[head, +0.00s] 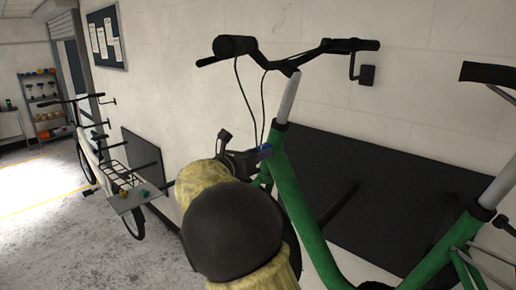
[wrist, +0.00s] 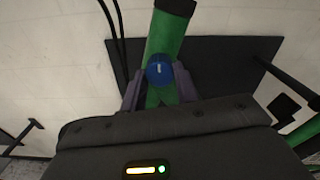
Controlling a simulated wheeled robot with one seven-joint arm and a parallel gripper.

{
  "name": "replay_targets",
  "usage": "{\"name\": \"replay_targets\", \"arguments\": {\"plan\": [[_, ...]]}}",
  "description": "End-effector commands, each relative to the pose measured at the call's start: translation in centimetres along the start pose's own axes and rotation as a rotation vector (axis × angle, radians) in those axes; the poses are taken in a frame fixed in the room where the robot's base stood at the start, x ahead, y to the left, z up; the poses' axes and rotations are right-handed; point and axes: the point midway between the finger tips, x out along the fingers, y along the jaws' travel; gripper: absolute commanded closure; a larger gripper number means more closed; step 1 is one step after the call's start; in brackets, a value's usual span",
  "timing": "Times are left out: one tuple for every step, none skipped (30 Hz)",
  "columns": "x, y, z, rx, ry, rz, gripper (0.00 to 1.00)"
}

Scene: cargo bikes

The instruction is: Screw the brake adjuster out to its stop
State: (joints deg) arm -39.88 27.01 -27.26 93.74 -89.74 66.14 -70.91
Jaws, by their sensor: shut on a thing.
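The brake adjuster is a round blue knob (wrist: 160,70) with a small pale mark on its face, seen in front of the green bike frame (wrist: 170,32). The two grey-purple fingers of my gripper (wrist: 159,88) stand on either side of the knob and are shut on it. In the head view a bit of blue (head: 265,151) shows at the tip of my gripper (head: 258,155), beside the green frame (head: 289,170). My yellow and black arm hides the lower part of the bike there. How far the knob is screwed out I cannot tell.
The handlebar (head: 300,58) with hanging black cables (head: 245,95) is above my gripper. A dark panel (head: 375,190) is on the white wall behind the bike. Another bike with a front rack (head: 120,172) stands at left. The floor (head: 50,235) at far left is clear.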

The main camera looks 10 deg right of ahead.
Motion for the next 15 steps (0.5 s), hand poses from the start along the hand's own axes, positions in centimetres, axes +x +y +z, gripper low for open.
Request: {"name": "replay_targets", "arguments": {"plan": [[-0.06, 0.09, -0.11, -0.010, 0.002, 0.002, 0.93], [-0.06, 0.09, -0.13, -0.013, 0.002, 0.002, 0.93], [-0.06, 0.09, -0.16, -0.017, 0.002, 0.002, 0.92], [-0.06, 0.09, -0.18, -0.018, 0.002, 0.002, 0.92], [-0.06, 0.09, -0.19, -0.019, 0.002, 0.002, 0.92], [-0.06, 0.10, -0.21, -0.020, 0.002, 0.002, 0.92], [-0.06, 0.10, -0.22, -0.020, 0.002, 0.002, 0.92], [-0.06, 0.10, -0.22, -0.020, 0.002, 0.002, 0.92], [-0.06, 0.09, -0.23, -0.020, 0.002, 0.002, 0.92], [-0.06, 0.09, -0.23, -0.020, 0.002, 0.002, 0.92], [-0.05, 0.09, -0.23, -0.020, 0.002, 0.002, 0.92], [-0.05, 0.09, -0.24, -0.020, 0.002, 0.002, 0.92], [-0.05, 0.09, -0.24, -0.019, 0.002, 0.002, 0.92], [-0.05, 0.09, -0.24, -0.019, 0.002, 0.002, 0.93], [-0.05, 0.09, -0.24, -0.019, 0.003, 0.002, 0.62]]}}
